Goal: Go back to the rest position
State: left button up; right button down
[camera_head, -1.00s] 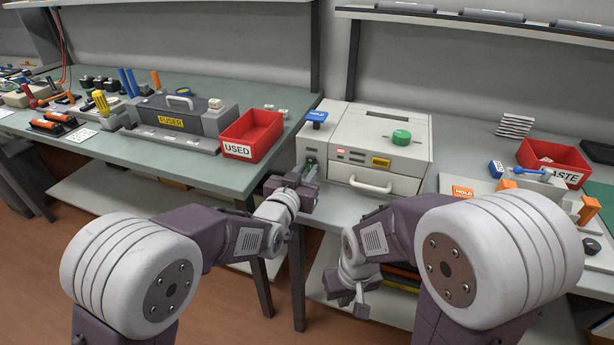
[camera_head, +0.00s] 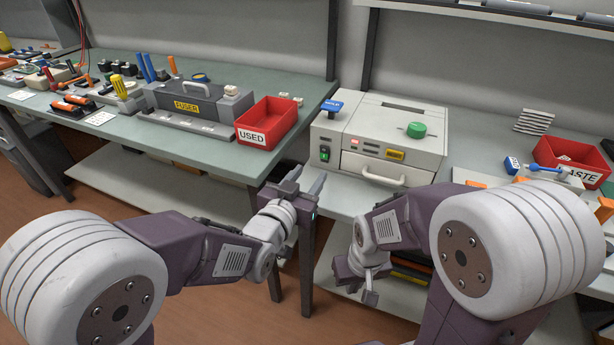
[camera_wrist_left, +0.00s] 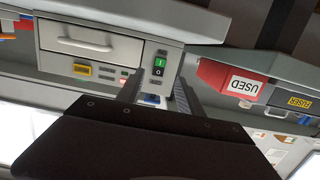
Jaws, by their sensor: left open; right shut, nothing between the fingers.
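My left gripper (camera_head: 300,182) is open and empty, in front of the table edges and below the USED bin in the head view. In the left wrist view its two fingers (camera_wrist_left: 157,90) are spread, with the printer's green switch (camera_wrist_left: 160,65) seen between them. My right gripper (camera_head: 366,280) points down, low in front of the right bench, and holds nothing. Its fingertips are small in the picture. The beige printer (camera_head: 370,145) stands on the right bench, apart from the left gripper, with its drawer closed.
The red USED bin (camera_head: 268,122) and the grey fuser unit (camera_head: 196,105) stand on the left table. The red waste bin (camera_head: 572,156) stands at the far right. The front edges of both tables are close to my arms. The floor (camera_head: 215,295) between them is open.

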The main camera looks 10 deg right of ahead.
pick_arm(q)
jog(key=shift+s+a, duration=0.25)
jog(key=shift+s, duration=0.15)
